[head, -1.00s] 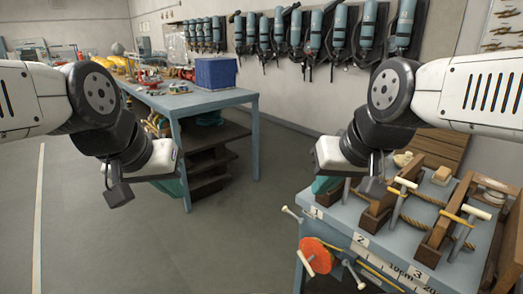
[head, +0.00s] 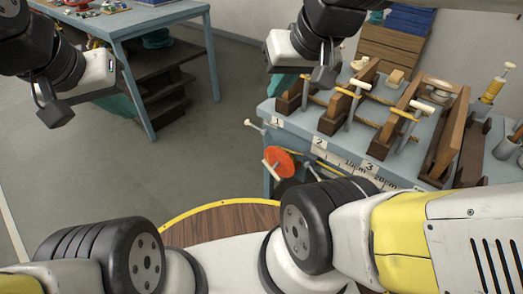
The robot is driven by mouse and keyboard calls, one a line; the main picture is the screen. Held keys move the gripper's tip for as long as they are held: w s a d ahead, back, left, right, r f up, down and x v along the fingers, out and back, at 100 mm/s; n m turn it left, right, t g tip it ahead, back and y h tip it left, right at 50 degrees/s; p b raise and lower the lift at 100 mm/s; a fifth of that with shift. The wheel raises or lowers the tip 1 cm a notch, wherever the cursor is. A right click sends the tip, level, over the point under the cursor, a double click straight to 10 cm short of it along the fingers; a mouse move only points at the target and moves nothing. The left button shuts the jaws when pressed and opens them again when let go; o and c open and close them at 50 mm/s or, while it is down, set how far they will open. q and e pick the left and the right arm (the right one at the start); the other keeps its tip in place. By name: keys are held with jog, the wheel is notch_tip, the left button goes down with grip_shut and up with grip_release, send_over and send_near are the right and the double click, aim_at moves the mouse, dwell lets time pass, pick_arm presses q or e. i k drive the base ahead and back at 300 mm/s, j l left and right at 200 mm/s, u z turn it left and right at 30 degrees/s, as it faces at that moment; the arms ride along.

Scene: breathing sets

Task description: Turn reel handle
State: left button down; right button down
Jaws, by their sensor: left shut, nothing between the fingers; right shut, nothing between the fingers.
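The reel (head: 278,162) is an orange-red disc on the near side of the workbench, below its top. Its pale crossbar handle (head: 271,166) stands out from the disc's face. My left gripper (head: 122,107) is at the upper left above the floor, far from the reel, shut and empty. My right gripper (head: 280,87) is shut and empty, above and behind the reel near the workbench's left corner, apart from the handle. Both grippers' fingertips are mostly hidden behind my wrists.
The workbench (head: 270,108) carries wooden frames with T-handled rods and rope, and a numbered scale strip. A blue table (head: 150,20) stands at the back left. Grey floor between is clear.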

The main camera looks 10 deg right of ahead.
aim_at(271, 169)
jog(key=z, duration=2.9)
jog(key=k+j+u, duration=0.45)
jog(key=k+j, duration=0.25)
jog(key=k, duration=0.15)
jog(key=k+j+u, duration=0.5)
jog(key=k+j, duration=0.25)
jog(key=j, duration=0.2)
jog(key=i+j+u, duration=0.15)
jog(key=j, duration=0.25)
jog(key=i, duration=0.05)
